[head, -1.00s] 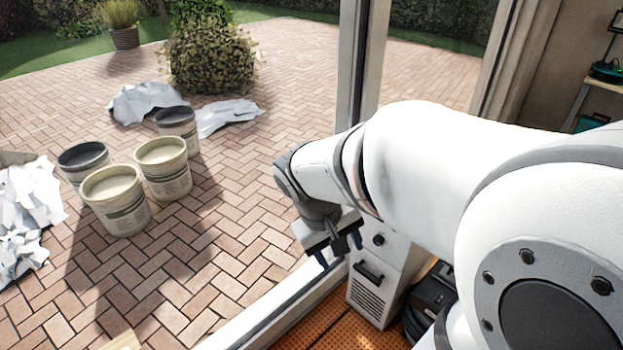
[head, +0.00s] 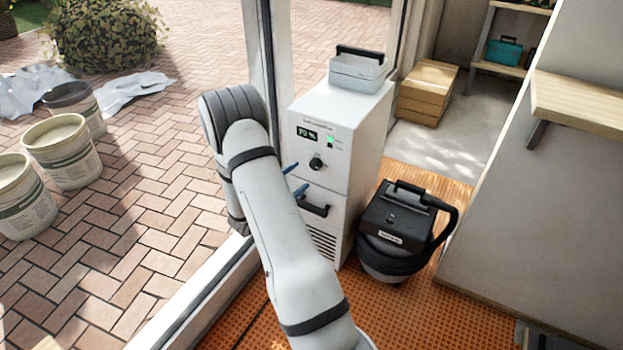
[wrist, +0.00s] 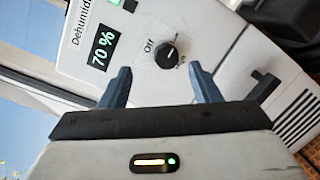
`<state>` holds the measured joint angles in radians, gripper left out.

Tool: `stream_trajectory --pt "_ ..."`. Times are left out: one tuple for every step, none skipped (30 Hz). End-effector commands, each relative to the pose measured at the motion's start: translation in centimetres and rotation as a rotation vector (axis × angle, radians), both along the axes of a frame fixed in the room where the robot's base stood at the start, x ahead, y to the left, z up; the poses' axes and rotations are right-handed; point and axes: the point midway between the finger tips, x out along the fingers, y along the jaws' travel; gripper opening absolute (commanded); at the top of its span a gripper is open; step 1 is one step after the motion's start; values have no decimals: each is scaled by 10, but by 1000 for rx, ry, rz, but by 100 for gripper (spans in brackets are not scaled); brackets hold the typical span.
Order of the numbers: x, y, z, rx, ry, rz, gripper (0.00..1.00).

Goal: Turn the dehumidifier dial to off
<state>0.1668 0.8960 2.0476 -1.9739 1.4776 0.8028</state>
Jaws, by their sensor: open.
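The white dehumidifier (head: 368,120) stands upright beside the door frame. Its dark round dial (head: 316,162) sits on the front panel, below the display. In the wrist view, the dial (wrist: 168,55) has "Off" printed to its left and a small label to its right that I cannot read clearly. A pale mark on the dial is too small to read surely; it does not seem to point at "Off". The display (wrist: 103,51) reads 70 %. My gripper (head: 296,179) is open and empty in front of the panel. Its two blue fingers (wrist: 160,68) flank the dial's line, apart from it.
A grey metal box (head: 358,74) sits on top of the dehumidifier. A handle (head: 313,207) juts out below the dial. A black vacuum (head: 398,215) stands close on the right. The door frame (head: 268,60) is close on the left. Orange matting (head: 440,310) covers the floor.

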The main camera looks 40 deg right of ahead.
Motion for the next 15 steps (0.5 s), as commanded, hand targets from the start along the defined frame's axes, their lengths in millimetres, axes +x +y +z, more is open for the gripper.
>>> stream_trajectory --pt "4 0 -13 -8 3 22 57" --pt "6 0 -16 -11 2 32 57" --pt "8 -1 -19 -14 1 41 57" --pt "9 -2 -20 -15 1 46 57" --pt "10 -4 -21 -16 -1 49 57" --pt "11 -8 -22 -16 -1 50 57" --pt "12 -12 -21 -16 -2 49 57" --pt "14 -16 -21 -16 -2 49 57" --pt "16 -22 -21 -16 -1 50 57" --pt "16 -27 -21 -16 -1 49 57" --pt "18 -32 -21 -16 -2 48 57" --pt "21 -38 -21 -17 -3 49 57" --pt "22 -43 -21 -16 -2 49 57" --pt "23 -47 -21 -16 -1 48 57" --pt "25 -53 -21 -16 -1 49 57"
